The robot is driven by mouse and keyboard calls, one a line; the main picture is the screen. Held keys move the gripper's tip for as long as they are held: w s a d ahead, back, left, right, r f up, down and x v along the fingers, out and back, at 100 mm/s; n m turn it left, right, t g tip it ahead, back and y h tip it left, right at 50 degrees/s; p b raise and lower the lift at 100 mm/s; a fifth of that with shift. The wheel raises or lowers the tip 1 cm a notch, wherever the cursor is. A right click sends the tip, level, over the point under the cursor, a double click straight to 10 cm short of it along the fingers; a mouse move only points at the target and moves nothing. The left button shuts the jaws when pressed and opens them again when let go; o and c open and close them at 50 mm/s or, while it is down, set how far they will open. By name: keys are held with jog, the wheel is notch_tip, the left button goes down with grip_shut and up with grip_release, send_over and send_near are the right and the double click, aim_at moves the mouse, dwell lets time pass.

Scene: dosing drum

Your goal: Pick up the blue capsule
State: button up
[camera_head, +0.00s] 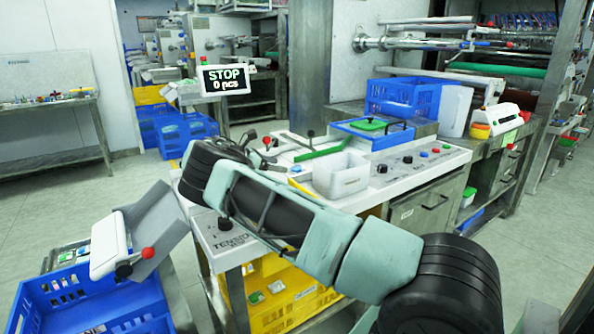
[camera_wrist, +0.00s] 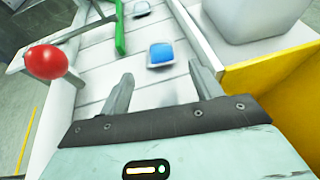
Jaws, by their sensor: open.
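A blue capsule (camera_wrist: 161,54) with a pale rim lies on the white slatted surface (camera_wrist: 97,66) in the wrist view. My gripper (camera_wrist: 163,82) is open and empty, its two fingers pointing toward the capsule. The capsule lies just beyond the fingertips, roughly between their lines, and does not appear to be held.
A red ball knob (camera_wrist: 47,62) stands left of my gripper. A green bar (camera_wrist: 120,28) rises beyond the left finger. A white bin (camera_head: 341,174) stands to the right on the machine. Another small piece (camera_wrist: 142,9) lies farther back. A display (camera_head: 226,79) reads STOP, 0 pcs.

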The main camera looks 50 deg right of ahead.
aim_at(294, 167)
jog(key=x, duration=0.7)
jog(key=shift+s+d+r+p, duration=0.1)
jog(key=shift+s+d+p, duration=0.15)
jog(key=shift+p, duration=0.15)
jog(key=c, duration=1)
